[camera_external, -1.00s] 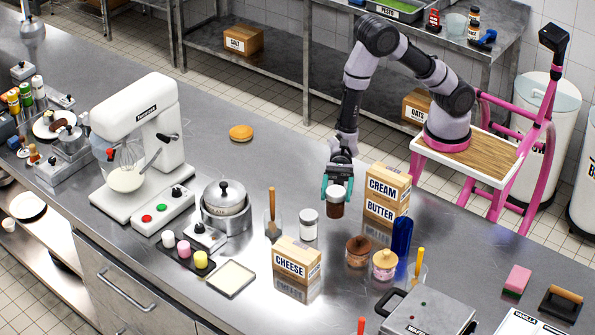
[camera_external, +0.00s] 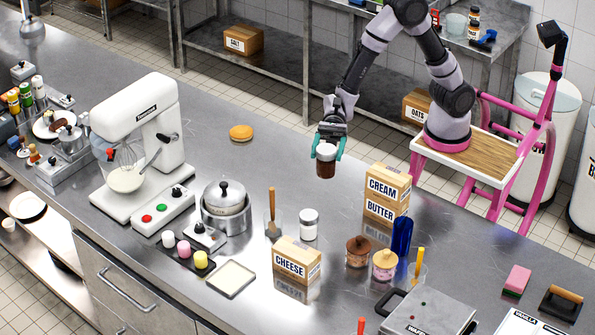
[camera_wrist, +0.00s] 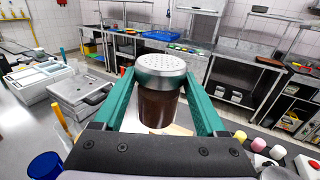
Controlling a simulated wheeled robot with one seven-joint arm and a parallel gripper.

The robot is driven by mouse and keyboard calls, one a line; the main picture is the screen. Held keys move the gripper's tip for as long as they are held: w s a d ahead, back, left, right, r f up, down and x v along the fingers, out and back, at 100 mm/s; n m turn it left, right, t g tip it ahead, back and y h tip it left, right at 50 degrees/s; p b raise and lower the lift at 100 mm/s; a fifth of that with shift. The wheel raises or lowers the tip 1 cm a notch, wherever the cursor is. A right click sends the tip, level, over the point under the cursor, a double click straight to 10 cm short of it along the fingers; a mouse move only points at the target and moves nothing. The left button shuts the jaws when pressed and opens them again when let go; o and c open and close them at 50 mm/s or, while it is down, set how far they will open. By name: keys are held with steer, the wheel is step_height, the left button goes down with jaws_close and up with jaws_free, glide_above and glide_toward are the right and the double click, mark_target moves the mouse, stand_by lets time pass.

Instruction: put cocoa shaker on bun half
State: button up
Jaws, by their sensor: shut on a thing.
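The cocoa shaker (camera_external: 326,164) is a brown jar with a pale lid, held upright in the air above the counter. My gripper (camera_external: 329,150) is shut on it, with green fingers on either side. In the wrist view the cocoa shaker (camera_wrist: 160,95) shows its perforated silver lid and dark brown body between the fingers of my gripper (camera_wrist: 158,85). The bun half (camera_external: 241,132) is a small golden-brown round on the bare counter, left of my gripper in the external view and apart from it. I cannot make out the bun half in the wrist view.
The steel counter (camera_external: 285,168) is clear between the bun half and the shaker. A white mixer (camera_external: 140,140) stands left of the bun.

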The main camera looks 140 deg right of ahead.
steer(key=s+d+f+m+t+h, duration=0.1)
steer(key=d+f+m+t+h, duration=0.2)
steer(key=d, duration=1.5)
steer(key=m+g+h, duration=0.2)
steer(key=m+h, duration=0.5)
steer(key=h, duration=0.5)
glide_above(245, 128)
steer(key=shift+f, duration=10.7)
steer(key=shift+f, duration=0.15)
steer(key=o, duration=1.5)
